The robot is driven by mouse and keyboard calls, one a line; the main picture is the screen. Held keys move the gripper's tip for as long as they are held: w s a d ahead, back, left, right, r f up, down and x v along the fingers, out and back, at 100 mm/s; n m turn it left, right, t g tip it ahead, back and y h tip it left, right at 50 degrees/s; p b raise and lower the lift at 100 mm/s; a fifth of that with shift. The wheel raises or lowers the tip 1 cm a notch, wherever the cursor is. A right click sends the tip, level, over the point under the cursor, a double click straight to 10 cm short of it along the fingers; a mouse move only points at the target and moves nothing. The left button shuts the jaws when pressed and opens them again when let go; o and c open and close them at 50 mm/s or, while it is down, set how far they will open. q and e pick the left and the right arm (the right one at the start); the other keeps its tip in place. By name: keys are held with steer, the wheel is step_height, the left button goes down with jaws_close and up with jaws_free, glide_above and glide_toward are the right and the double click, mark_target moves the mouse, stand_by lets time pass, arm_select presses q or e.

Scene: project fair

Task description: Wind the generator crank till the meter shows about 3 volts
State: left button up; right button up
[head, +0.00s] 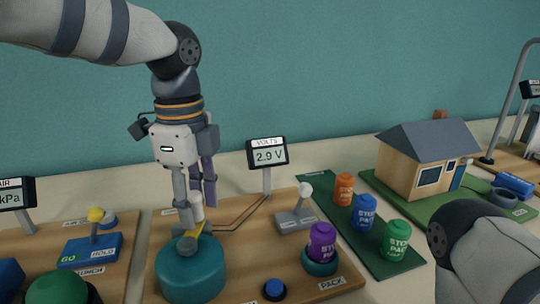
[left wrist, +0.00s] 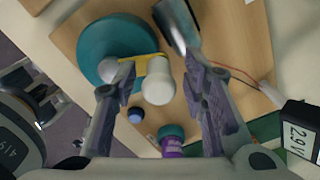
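The generator is a round teal drum (head: 191,272) on a wooden board, with a yellow crank arm on top ending in a white knob (head: 196,212). The drum (left wrist: 92,45), crank arm (left wrist: 140,58) and white knob (left wrist: 158,85) also show in the left wrist view. The volts meter (head: 267,154) stands behind the board and reads 2.9 V. It shows at the right edge of the left wrist view (left wrist: 300,135). My left gripper (head: 197,197) points down over the crank. Its fingers stand either side of the knob, with visible gaps in the left wrist view. My right gripper is out of view.
A lever switch (head: 297,219), a blue button (head: 274,289) and a purple can (head: 322,242) share the board. Orange (head: 344,189), blue (head: 363,212) and green (head: 397,240) cans stand on a green mat. A model house (head: 427,165) is at right.

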arm_select(q)
steer(key=shift+f, duration=0.1)
step_height(320, 180, up, 8)
steer(key=shift+f+p, duration=0.2)
steer(key=shift+p, duration=0.3)
steer(key=shift+s+r, duration=0.1)
steer(key=shift+r, duration=0.55)
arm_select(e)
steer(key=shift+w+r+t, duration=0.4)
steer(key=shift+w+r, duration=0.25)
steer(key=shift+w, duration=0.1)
